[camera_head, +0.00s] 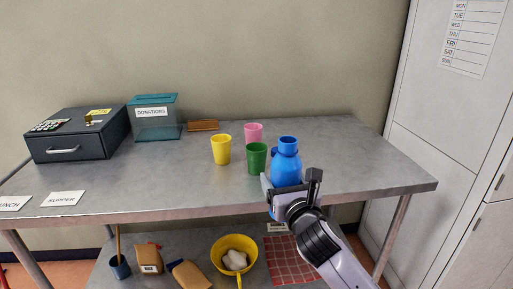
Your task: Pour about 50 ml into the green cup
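The green cup (256,158) stands upright on the grey metal table, just left of a blue jug (286,165). The jug is upright with a narrower neck and an open-looking top. My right gripper (291,185) is at the jug's lower front, with one finger by the jug's left side and the other at its right. The gripper hides the jug's base. I cannot tell whether the fingers touch the jug or have closed on it. The contents of cup and jug are not visible. My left gripper is not in view.
A donations box (155,122) and a dark cash box (70,140) are at the left back. The table (375,170) is clear right of the jug.

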